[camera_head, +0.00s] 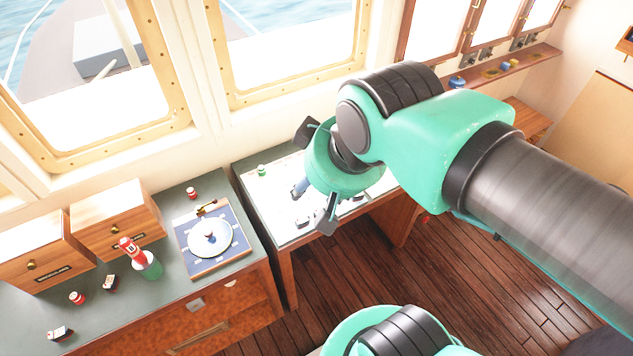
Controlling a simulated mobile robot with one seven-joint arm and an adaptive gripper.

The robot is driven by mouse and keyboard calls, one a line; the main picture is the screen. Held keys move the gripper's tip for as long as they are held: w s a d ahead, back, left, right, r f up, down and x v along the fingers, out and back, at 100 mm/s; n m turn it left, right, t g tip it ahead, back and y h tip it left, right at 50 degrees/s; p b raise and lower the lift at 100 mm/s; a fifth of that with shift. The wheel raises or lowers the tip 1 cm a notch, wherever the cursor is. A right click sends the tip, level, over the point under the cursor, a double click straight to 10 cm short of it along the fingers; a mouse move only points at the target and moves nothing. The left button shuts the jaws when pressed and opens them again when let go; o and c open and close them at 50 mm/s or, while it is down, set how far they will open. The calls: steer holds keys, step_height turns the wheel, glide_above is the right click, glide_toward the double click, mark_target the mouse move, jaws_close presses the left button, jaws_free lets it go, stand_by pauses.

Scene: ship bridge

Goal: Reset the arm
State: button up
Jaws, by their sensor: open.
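My arm, in teal and black, reaches in from the right edge and bends toward the middle of the picture. My gripper (312,184) is at its end, in front of and above the white-topped desk. Its dark fingers are spread wide apart, and nothing shows held between them. The wrist hides part of the desk top and what may lie there.
Two wooden drawer boxes (112,228) stand by the windows. The white desk (252,186) lies behind my gripper. Wooden floor (350,275) is clear below.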

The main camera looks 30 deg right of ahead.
step_height(320, 180, down, 16)
steer(key=b, duration=1.6)
stand_by(0.6)
